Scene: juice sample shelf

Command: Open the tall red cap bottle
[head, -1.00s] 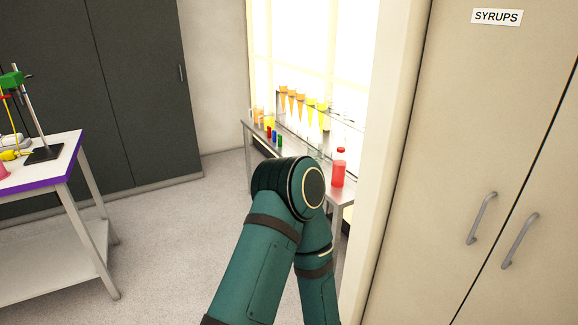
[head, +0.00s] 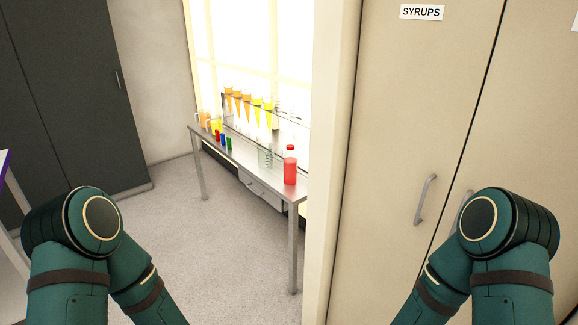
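The tall red cap bottle (head: 290,168) holds red liquid and stands upright at the near right end of the metal side table (head: 238,158) by the bright window. Its red cap (head: 290,148) is on top. My two arms show at the lower left and lower right of the head view, bent at the elbows. Both grippers are out of the picture, and both arms are well short of the bottle.
Several small coloured vials, a glass beaker (head: 265,155) and a rack of orange and yellow cones (head: 245,103) share the table. The beige SYRUPS cabinet (head: 400,120) and its edge stand close right of the bottle. Grey floor (head: 225,250) lies open before the table.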

